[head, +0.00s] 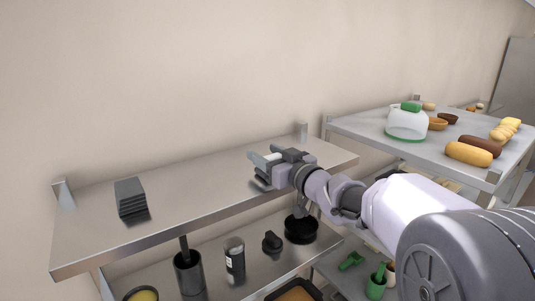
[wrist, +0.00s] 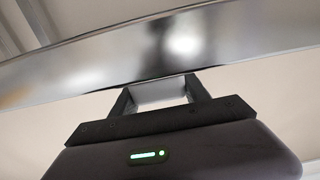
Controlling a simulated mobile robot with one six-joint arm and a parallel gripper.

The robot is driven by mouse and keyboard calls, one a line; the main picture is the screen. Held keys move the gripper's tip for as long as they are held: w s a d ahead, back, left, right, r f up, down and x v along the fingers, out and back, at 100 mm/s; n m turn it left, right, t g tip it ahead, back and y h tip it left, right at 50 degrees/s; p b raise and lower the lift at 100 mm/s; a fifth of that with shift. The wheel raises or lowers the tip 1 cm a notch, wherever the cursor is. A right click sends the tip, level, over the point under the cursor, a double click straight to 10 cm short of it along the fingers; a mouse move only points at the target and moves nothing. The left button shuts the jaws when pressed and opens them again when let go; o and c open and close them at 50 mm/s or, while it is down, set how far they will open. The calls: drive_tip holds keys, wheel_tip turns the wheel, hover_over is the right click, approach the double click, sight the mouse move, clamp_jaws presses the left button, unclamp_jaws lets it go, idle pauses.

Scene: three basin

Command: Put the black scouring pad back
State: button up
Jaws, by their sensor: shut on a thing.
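My gripper (head: 262,166) is over the right part of the upper steel shelf (head: 205,205), its fingers pointing left. In the wrist view my gripper (wrist: 160,88) shows two dark fingers a little apart, with a pale patch between them. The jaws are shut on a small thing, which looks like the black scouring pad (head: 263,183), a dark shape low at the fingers. Its outline is mostly hidden and small. I cannot tell whether it touches the shelf. A ribbed dark grey block (head: 130,196), like a stack of pads, stands on the left part of the shelf.
The shelf between block and gripper is clear. Small upright posts (head: 302,132) stand at its back corners. A lower level holds a dark cup (head: 188,274), a bottle (head: 235,260) and a black pan (head: 301,230). A table (head: 350,127) with food and a clear dome is at right.

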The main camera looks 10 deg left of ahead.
drive_tip(key=shift+s+d+f, duration=0.1)
drive_tip(key=shift+f, duration=0.05)
drive_tip(key=o, duration=1.5)
